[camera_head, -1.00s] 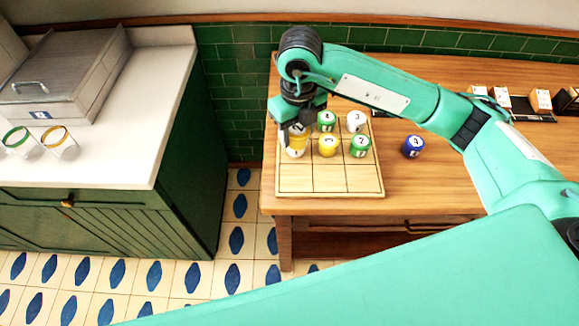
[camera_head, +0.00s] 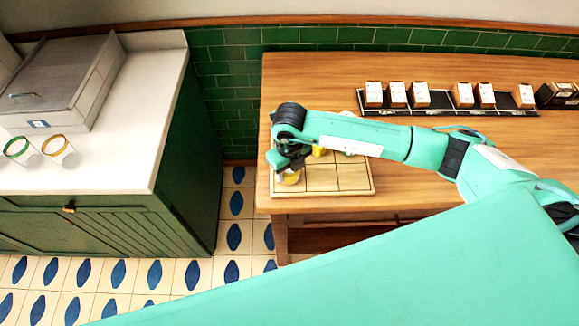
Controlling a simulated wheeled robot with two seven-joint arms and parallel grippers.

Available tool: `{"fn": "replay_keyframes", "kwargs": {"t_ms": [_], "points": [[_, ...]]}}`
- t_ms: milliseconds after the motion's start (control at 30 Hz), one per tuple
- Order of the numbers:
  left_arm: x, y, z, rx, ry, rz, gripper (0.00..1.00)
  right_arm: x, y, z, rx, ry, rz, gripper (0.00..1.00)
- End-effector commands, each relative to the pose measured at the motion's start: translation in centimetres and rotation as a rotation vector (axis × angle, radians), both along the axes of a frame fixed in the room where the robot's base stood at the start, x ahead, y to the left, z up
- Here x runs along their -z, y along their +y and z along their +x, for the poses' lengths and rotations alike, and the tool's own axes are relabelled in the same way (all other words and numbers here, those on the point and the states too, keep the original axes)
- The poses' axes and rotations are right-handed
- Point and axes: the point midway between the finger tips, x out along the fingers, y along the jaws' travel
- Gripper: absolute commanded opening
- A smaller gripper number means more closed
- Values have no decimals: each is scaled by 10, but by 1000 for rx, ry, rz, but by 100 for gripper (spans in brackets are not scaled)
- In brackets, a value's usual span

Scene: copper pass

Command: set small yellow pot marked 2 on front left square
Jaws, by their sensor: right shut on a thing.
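My right gripper (camera_head: 289,168) is shut on a small yellow pot (camera_head: 291,179), over the front left square of the wooden board (camera_head: 322,191). Only the lower part of the pot shows, and its number is hidden. I cannot tell whether its base touches the square or is just above it. The front middle and front right squares are bare. Part of another yellow pot (camera_head: 318,151) shows behind the gripper. My right forearm hides most of the board's back rows and whatever stands there. My left gripper is not in view.
The board lies near the front left corner of the wooden table (camera_head: 420,185). A black rack (camera_head: 440,104) with several small boxes stands at the back right. On the left, a white counter (camera_head: 120,150) holds a grey lidded case (camera_head: 65,80) and two glasses with coloured rims (camera_head: 58,150).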

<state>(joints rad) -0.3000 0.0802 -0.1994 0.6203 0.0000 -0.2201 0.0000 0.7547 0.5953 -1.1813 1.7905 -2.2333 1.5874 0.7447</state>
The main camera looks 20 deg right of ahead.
Motion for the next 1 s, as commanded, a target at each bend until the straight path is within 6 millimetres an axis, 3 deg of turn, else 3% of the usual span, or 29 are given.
{"fn": "replay_keyframes", "kwargs": {"t_ms": [267, 300, 400, 800, 1000], "points": [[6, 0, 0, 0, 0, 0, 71, 5, 0, 0, 0, -1, 1, 23], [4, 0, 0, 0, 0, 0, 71, 3, 0, 0, 0, -1, 1, 57], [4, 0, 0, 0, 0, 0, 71, 2, 0, 0, 0, 0, 1, 71], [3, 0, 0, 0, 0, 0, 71, -5, 0, 1, 0, -3, 2, 71], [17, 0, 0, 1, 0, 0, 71, -43, 1, 1, -1, -5, 3, 71]]}}
